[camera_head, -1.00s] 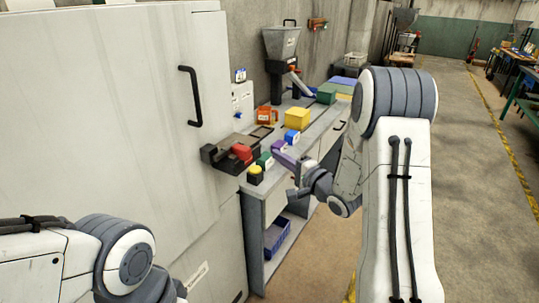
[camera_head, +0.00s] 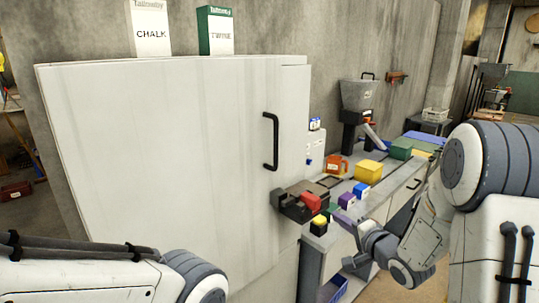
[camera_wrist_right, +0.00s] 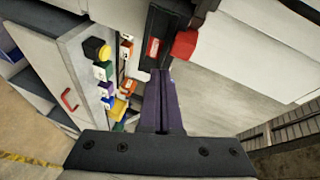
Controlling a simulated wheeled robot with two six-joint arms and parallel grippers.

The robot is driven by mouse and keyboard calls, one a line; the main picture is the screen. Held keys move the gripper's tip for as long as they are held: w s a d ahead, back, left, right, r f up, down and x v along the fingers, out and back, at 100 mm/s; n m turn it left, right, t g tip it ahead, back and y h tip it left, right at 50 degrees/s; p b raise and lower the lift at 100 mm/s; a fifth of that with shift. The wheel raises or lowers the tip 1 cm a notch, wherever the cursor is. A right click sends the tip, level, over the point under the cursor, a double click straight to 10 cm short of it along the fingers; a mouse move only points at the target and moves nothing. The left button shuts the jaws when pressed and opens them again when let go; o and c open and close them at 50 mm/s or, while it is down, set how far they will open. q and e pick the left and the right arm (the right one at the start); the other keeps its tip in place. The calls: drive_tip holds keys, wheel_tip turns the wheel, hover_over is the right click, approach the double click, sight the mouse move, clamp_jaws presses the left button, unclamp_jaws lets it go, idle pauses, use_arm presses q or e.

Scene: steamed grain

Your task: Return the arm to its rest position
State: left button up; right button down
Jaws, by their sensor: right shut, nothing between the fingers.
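My right arm (camera_head: 440,215) reaches in from the right in the head view. Its gripper (camera_head: 342,218) is beside the bench front, close to the black device with the red block. In the right wrist view, the two dark purple fingers (camera_wrist_right: 163,98) lie together, shut and empty. Their tips appear in front of the black device, but I cannot tell whether they touch it. My left arm (camera_head: 90,275) shows at the lower left; its gripper is out of the picture.
A large pale cabinet (camera_head: 170,150) with a black handle (camera_head: 271,142) fills the left. The black device (camera_head: 292,206) sits beside it on the bench.

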drive_tip(key=s+a+f+n+g+h, duration=0.3)
drive_tip(key=s+a+n+g, duration=0.4)
drive_tip(key=s+a+n, duration=0.45)
drive_tip(key=s+a+n+g, duration=0.3)
drive_tip(key=s+g, duration=0.1)
drive_tip(key=s, duration=0.8)
drive_tip(key=s+a+n+g, duration=0.3)
drive_tip(key=s+n+g, duration=0.1)
drive_tip(key=s, duration=0.8)
drive_tip(key=shift+h, duration=0.4)
